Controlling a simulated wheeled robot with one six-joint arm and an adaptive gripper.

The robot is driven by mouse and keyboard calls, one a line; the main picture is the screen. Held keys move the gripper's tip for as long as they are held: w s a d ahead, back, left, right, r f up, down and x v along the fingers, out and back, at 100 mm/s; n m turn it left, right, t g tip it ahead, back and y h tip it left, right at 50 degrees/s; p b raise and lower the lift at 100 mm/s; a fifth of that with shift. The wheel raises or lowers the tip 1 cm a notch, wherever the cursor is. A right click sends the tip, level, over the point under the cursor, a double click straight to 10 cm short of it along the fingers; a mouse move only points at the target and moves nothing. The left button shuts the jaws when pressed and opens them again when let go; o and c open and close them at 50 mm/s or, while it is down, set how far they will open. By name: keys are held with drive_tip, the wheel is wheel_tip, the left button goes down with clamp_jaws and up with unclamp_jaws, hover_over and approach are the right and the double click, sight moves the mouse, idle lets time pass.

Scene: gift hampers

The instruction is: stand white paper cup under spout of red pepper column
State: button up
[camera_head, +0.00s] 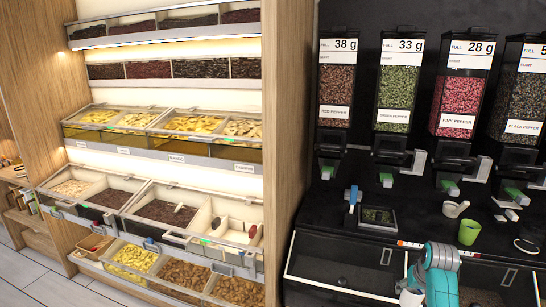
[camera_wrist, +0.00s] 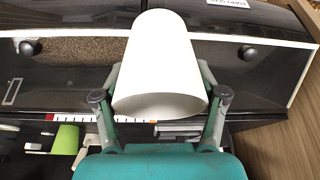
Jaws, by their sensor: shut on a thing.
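The red pepper column (camera_head: 337,92) stands at the left of a row of dispensers in the head view, labelled RED PEPPER and 38 g. Its spout (camera_head: 327,172) is above the black counter. My gripper (camera_wrist: 160,82) is shut on the white paper cup (camera_wrist: 160,52), with one finger on each side of it in the wrist view. In the head view my gripper (camera_head: 414,284) is at the lower right, in front of the counter, low and right of the red pepper spout. Only a bit of the cup (camera_head: 409,298) shows there, at the bottom edge.
Green, pink and black pepper columns (camera_head: 398,85) stand to the right. A small tray with green contents (camera_head: 378,216) sits on the counter below the spouts. A green cup (camera_head: 469,232) and a white scoop (camera_head: 455,208) stand right. Food shelves (camera_head: 165,150) fill the left.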

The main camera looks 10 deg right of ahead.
drive_tip(key=s+a+f+n+y, duration=0.1)
drive_tip(key=a+f, duration=0.6)
drive_tip(key=a, duration=0.4)
drive_tip(key=s+a+f+n, duration=0.2)
drive_tip(key=a+f, duration=0.5)
drive_tip(key=a, duration=0.4)
drive_tip(key=s+a+f+n, duration=0.1)
drive_tip(key=s+a+f, duration=0.2)
drive_tip(key=a, duration=0.4)
drive_tip(key=s+a+f+n, duration=0.1)
drive_tip(key=s+a+f, duration=0.3)
drive_tip(key=a, duration=0.3)
drive_tip(key=shift+s+a+f+t+y, duration=0.15)
drive_tip(key=shift+s+a+t+y, duration=0.2)
drive_tip(key=shift+s, duration=0.55)
drive_tip(key=shift+d, duration=0.1)
